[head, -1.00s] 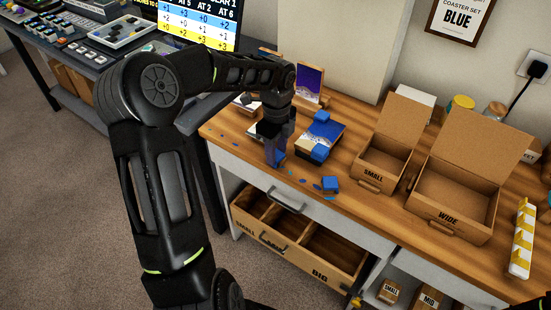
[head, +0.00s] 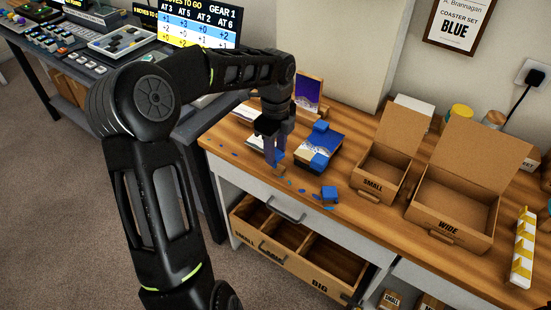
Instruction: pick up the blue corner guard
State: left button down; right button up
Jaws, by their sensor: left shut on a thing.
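My left gripper (head: 272,158) is over the left part of the wooden bench, fingers pointing down and shut on a blue corner guard (head: 278,157). The guard is small and partly hidden by the fingers. Other blue corner guards show: one (head: 320,127) at the back of a blue, white and gold coaster piece, one (head: 318,161) at its front, and a loose one (head: 329,193) nearer the bench's front edge. My right gripper is not in view.
An open small box (head: 378,178) and an open wide box (head: 448,213) stand to the right. A yellow-and-white strip (head: 523,248) lies at the far right. A divided drawer (head: 300,246) is open below. Small blue flecks lie on the bench's front.

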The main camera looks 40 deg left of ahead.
pick_arm(q)
notch_tip(320, 180, up, 6)
jog(key=shift+f, duration=0.15)
dwell(0.6)
